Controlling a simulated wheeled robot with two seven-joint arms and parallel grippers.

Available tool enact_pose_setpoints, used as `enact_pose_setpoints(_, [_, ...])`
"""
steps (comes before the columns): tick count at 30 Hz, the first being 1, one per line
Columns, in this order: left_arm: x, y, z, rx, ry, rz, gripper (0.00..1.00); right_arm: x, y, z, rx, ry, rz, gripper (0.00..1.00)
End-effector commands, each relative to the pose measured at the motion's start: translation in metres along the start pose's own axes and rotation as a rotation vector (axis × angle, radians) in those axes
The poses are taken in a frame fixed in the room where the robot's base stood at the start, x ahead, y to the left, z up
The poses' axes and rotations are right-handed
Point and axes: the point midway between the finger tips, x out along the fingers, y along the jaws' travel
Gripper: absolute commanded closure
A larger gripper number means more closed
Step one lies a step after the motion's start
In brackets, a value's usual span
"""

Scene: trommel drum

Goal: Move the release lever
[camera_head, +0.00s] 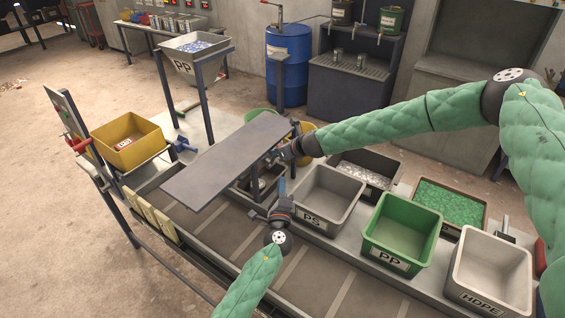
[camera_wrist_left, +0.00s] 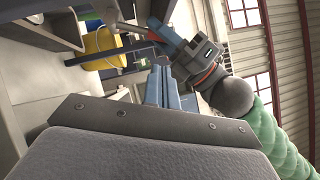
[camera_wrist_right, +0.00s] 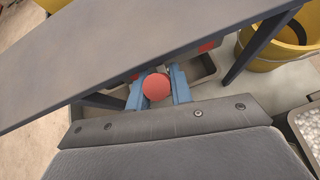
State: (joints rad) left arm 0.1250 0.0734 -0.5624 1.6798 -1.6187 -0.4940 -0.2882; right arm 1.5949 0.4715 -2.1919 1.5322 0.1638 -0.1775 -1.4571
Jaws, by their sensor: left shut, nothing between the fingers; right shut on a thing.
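The release lever shows as a round red knob (camera_wrist_right: 157,87) in the right wrist view, under the edge of a grey flat panel (camera_wrist_right: 150,45). My right gripper (camera_wrist_right: 158,92) is shut on this knob, with a blue finger on each side. In the head view my right gripper (camera_head: 272,158) is beside the panel's right edge, and the knob is too small to make out. My left gripper (camera_head: 281,186) is below it over the belt, shut and empty. Its blue fingers (camera_wrist_left: 158,85) are together in the left wrist view, where my right gripper also shows (camera_wrist_left: 165,42).
The conveyor belt (camera_head: 300,262) runs beneath my left gripper. Bins marked PS (camera_head: 312,216), PP (camera_head: 388,259) and HDPE (camera_head: 480,295) line its right side. A yellow bin (camera_head: 150,158) is on the left. A blue barrel (camera_head: 289,70) stands behind.

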Motion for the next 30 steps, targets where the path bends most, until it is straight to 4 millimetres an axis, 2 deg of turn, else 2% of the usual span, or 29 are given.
enact_pose_setpoints(7, [0.015,0.0,0.001,0.005,0.007,-0.002,1.0,0.001,0.001,-0.001,-0.001,0.001,0.002,1.0])
enact_pose_setpoints(21, [0.086,0.001,0.0,0.006,0.007,-0.001,1.0,0.001,0.001,-0.001,-0.001,0.001,0.002,1.0])
enact_pose_setpoints(30, [0.099,0.001,-0.001,0.005,0.008,-0.001,1.0,0.001,0.001,-0.001,-0.001,0.001,0.002,1.0])
